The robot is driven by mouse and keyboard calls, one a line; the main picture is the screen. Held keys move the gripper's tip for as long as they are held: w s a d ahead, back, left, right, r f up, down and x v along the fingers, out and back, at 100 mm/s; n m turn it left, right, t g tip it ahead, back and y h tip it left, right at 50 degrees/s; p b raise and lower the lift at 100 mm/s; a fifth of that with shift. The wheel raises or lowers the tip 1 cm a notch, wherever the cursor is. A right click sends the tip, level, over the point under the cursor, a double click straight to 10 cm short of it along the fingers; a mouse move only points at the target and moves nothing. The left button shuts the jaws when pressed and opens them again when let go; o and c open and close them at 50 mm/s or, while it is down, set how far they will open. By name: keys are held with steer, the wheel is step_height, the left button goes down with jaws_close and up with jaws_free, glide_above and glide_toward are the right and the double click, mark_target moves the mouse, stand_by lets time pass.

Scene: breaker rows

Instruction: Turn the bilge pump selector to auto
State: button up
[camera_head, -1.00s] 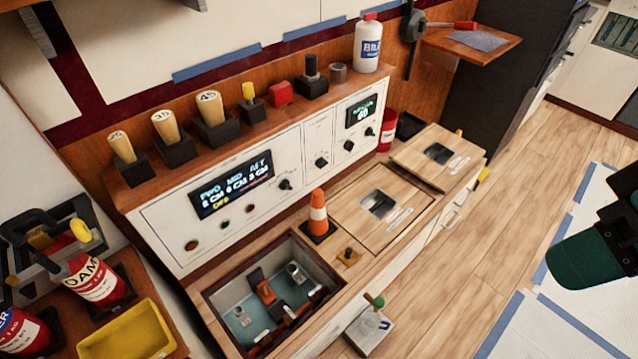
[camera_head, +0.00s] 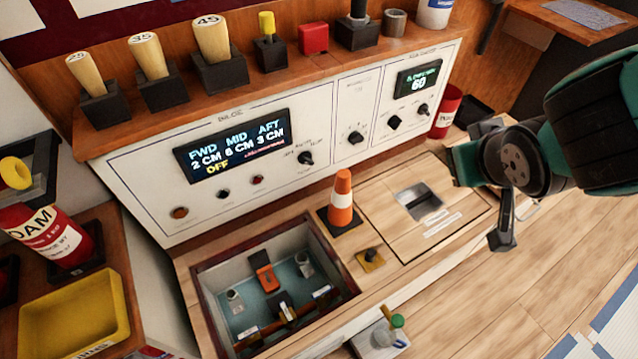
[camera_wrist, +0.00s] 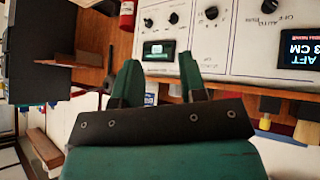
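The bilge pump selector (camera_head: 306,158) is a small black knob on the white bilge panel, right of the display (camera_head: 236,147). The display shows FWD 2 CM, MID 6 CM, AFT 3 CM and a yellow OFF. The knob's labels are too small to read surely in the head view. In the wrist view a knob (camera_wrist: 269,6) beside OFF and AUTO lettering shows at the top right. My gripper (camera_head: 482,195) is well to the right of the selector, over the right part of the counter. In the wrist view my gripper (camera_wrist: 160,65) has its fingers apart with nothing between them.
Other black knobs (camera_head: 355,138) sit right of the selector. An orange cone (camera_head: 341,203) stands on the counter below the panel, near an open bilge hatch (camera_head: 208,290). Wooden plugs (camera_head: 215,45) line the shelf above. A red cylinder (camera_head: 446,110) stands right of the panel.

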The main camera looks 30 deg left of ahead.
steer(key=s+a+f+n+t+y+b, duration=0.15)
steer(key=a+f+n+b, duration=0.25)
steer(key=a+f, duration=0.55)
steer(key=n+t+y+b, duration=0.1)
steer(key=n+y+b, duration=0.3)
steer(key=n+y, duration=0.2)
glide_toward(309, 163)
steer(key=b+x, duration=0.1)
steer(key=x, duration=0.8)
jaws_close()
